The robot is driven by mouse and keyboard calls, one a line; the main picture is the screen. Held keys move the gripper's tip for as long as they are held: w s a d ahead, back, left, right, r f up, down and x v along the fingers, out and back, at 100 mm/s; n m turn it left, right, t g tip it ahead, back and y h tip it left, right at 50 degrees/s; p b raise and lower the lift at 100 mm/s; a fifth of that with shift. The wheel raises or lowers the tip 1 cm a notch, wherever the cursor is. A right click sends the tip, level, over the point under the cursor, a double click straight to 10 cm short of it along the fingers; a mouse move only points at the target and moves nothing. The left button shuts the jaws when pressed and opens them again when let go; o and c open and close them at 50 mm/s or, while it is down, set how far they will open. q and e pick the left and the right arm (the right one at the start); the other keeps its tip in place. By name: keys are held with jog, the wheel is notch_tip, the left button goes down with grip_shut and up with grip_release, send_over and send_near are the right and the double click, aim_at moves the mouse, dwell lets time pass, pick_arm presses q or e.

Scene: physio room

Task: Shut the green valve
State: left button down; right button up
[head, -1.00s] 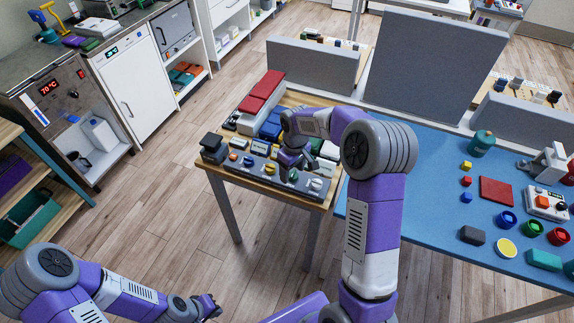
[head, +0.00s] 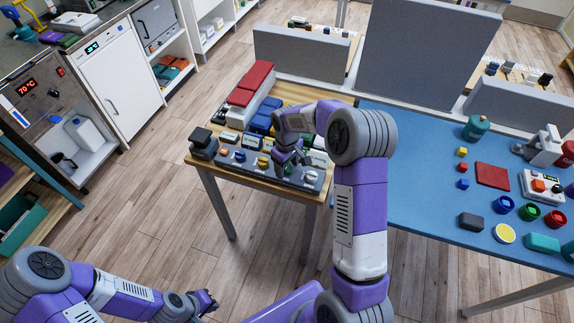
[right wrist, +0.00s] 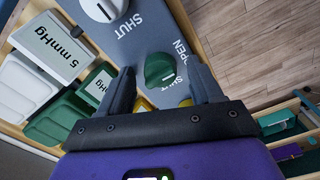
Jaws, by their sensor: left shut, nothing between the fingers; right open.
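The green valve (right wrist: 159,70) is a rounded green knob on a grey panel, in the middle of the right wrist view. It sits between the two fingers of my open right gripper (right wrist: 162,72), with a gap showing on each side. OPEN and SHUT are printed on the panel around it; I cannot tell its exact setting. In the head view my right gripper (head: 288,157) is over the right part of the grey panel (head: 250,171) and partly hides the green valve. My left gripper (head: 209,301) is shut and empty, low over the floor, away from the table.
A white knob (right wrist: 103,8) is beside the green valve on the panel. A yellow knob (head: 264,162) is on its other side in the head view. Boxes, including a 5 mmHg one (right wrist: 48,46), stand behind the panel. A blue table (head: 420,240) adjoins on the right.

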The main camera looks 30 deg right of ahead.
jog(key=c, duration=1.1)
jog(key=shift+o, duration=0.2)
jog(key=shift+m, duration=0.4)
jog(key=m, duration=0.3)
jog(key=shift+m+p, duration=0.3)
jog(key=shift+p, duration=0.05)
jog(key=m+p, duration=0.1)
jog(key=m, duration=0.3)
jog(key=shift+m, duration=0.3)
jog(key=m+p, duration=0.1)
jog(key=m, duration=0.3)
jog(key=shift+r+m, duration=0.1)
jog(key=shift+m, duration=0.2)
jog(key=shift+m+p, duration=1.05)
jog(key=shift+m, duration=1.15)
